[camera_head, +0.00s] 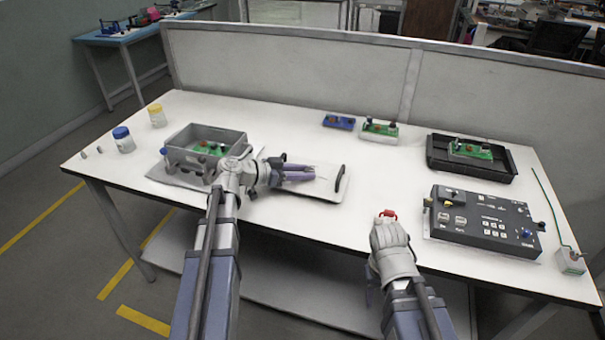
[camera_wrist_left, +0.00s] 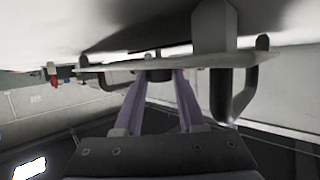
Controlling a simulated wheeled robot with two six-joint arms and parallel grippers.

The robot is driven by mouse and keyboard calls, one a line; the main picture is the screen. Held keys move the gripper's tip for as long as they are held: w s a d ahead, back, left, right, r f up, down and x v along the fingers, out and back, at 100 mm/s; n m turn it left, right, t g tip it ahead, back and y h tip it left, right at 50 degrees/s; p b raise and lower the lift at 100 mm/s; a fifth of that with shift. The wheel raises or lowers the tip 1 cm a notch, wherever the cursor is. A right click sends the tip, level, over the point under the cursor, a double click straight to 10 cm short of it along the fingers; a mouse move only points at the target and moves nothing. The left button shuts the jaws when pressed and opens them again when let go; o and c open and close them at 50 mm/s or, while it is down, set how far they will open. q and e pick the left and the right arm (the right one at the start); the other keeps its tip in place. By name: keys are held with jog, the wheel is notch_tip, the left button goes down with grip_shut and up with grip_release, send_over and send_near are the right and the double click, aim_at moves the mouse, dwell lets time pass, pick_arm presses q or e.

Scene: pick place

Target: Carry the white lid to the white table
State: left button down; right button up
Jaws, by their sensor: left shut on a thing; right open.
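The white lid (camera_head: 325,190) is a flat, pale plate with a dark handle at its right end in the head view. It appears over the middle of the white table (camera_head: 300,120), right of the grey bin. My left gripper (camera_head: 300,173) is shut on the lid, with its purple fingers over it. In the left wrist view the lid (camera_wrist_left: 195,62) shows nearly edge-on, with the fingers (camera_wrist_left: 160,75) at a dark part and a grey handle to the right. Whether the lid touches the table is unclear. My right gripper (camera_head: 386,222) is open at the front.
A grey bin (camera_head: 178,158) with a green board inside stands left. A black tray (camera_head: 433,160) and a dark control box (camera_head: 485,222) are right. A red item (camera_head: 388,213) is by my right gripper.

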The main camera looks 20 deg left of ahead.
pick_arm(q)
jog(key=c, duration=1)
grip_release()
jog(key=shift+f, duration=0.2)
jog(key=o, duration=0.5)
jog(key=shift+r, duration=0.1)
jog(key=shift+r, duration=0.2)
jog(key=p+v, duration=0.4)
jog(key=v, duration=0.6)
jog(key=shift+s+a+r, duration=0.1)
jog(key=shift+a+r, duration=0.05)
jog(key=shift+a, duration=0.05)
jog(key=shift+s+a+r, duration=0.15)
jog(key=shift+s+a, duration=0.35)
